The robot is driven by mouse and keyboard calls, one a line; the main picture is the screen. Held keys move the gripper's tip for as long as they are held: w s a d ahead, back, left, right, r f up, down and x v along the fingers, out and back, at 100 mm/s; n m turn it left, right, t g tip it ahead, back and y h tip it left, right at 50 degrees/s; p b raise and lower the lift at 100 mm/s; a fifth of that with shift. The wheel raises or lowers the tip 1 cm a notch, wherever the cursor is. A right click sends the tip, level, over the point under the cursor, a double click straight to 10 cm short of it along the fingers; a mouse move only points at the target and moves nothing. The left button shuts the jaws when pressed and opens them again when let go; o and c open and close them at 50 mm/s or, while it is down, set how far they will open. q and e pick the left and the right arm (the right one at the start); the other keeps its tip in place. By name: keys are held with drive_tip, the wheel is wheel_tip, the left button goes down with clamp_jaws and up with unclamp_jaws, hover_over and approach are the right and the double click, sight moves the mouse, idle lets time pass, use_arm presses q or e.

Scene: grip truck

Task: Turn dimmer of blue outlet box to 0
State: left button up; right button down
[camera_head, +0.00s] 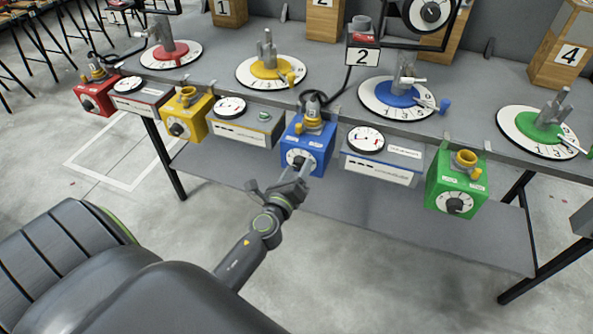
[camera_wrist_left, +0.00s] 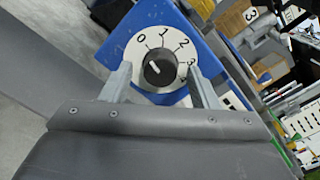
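The blue outlet box (camera_head: 316,157) hangs at the table's front edge in the middle of the head view. It also fills the upper middle of the left wrist view (camera_wrist_left: 192,35). On its front is a white dial plate (camera_wrist_left: 137,47) marked 0, 1, 2, 3, with a black dimmer knob (camera_wrist_left: 160,69) at its centre. A small white mark shows on the knob; its exact reading is hard to tell. My left gripper (camera_head: 293,178) is at the box's front, its fingers apart on either side of the knob. Contact with the knob cannot be told. My right gripper is out of view.
Red (camera_head: 95,99), yellow (camera_head: 186,121) and green (camera_head: 457,190) outlet boxes hang along the same edge, with meter boxes between them, one (camera_head: 380,163) just right of the blue box. Round dials with clamps stand on the grey tabletop (camera_head: 465,75). Open floor lies in front.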

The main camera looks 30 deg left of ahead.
use_arm(q)
drive_tip(key=b+v, duration=0.4)
drive_tip(key=v, duration=1.3)
drive_tip(key=shift+s, duration=0.15)
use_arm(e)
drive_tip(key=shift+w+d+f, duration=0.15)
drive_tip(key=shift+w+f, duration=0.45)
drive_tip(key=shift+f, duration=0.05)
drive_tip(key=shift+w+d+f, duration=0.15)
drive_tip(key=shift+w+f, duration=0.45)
use_arm(q)
drive_tip(key=shift+d, duration=0.1)
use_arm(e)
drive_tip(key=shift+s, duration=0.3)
